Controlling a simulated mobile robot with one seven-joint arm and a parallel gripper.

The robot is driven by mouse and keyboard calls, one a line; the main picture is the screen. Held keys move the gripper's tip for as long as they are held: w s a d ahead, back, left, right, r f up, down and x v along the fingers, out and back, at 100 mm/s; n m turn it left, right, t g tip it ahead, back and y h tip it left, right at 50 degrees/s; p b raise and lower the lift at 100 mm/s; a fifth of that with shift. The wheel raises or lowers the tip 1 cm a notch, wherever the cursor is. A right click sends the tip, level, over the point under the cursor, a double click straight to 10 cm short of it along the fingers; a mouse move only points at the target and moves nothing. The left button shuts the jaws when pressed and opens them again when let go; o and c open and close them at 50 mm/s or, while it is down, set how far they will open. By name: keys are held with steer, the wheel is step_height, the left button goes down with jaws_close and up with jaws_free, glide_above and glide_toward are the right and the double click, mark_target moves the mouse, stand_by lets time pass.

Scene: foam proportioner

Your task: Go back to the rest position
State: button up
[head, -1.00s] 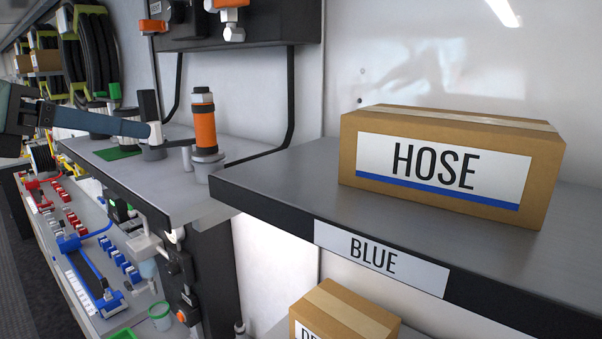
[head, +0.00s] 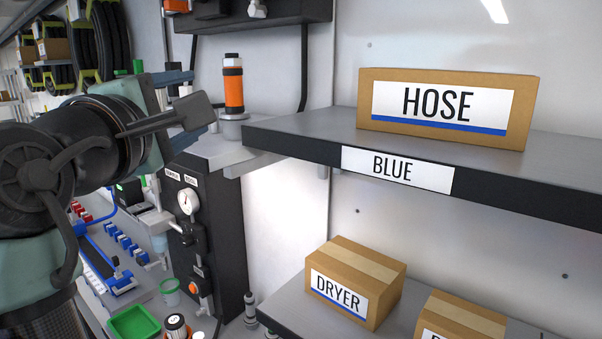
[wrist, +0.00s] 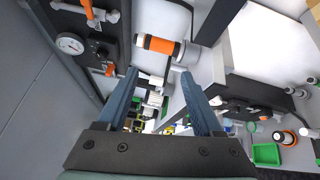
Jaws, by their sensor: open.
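My gripper (head: 203,98) is at the left of the head view, at the end of my dark arm, in front of the grey bench. In the wrist view my gripper (wrist: 157,72) shows two blue fingers spread apart with nothing held between them. An orange and black cylinder (head: 233,88) stands upright on a round base on the bench, just right of the fingers in the head view. The same cylinder (wrist: 160,45) appears beyond the fingertips in the wrist view, apart from them.
A HOSE box (head: 446,108) sits on the shelf labelled BLUE (head: 300,147) at right. A DRYER box (head: 353,283) is on the lower shelf. A black panel with a gauge (head: 188,201) stands below the bench. A green tray (head: 134,323) is at lower left.

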steer(key=s+d+r+m+t+y+b, duration=0.1)
steer(key=s+d+m+t+y+b, duration=0.1)
steer(key=s+d+m+t+b, duration=0.3)
steer(key=s+d+m+t, duration=0.4)
steer(key=s+d+m, duration=0.4)
steer(key=s+m, duration=0.4)
steer(key=shift+d+m, duration=0.4)
steer(key=shift+m, duration=0.4)
steer(key=shift+r, duration=0.1)
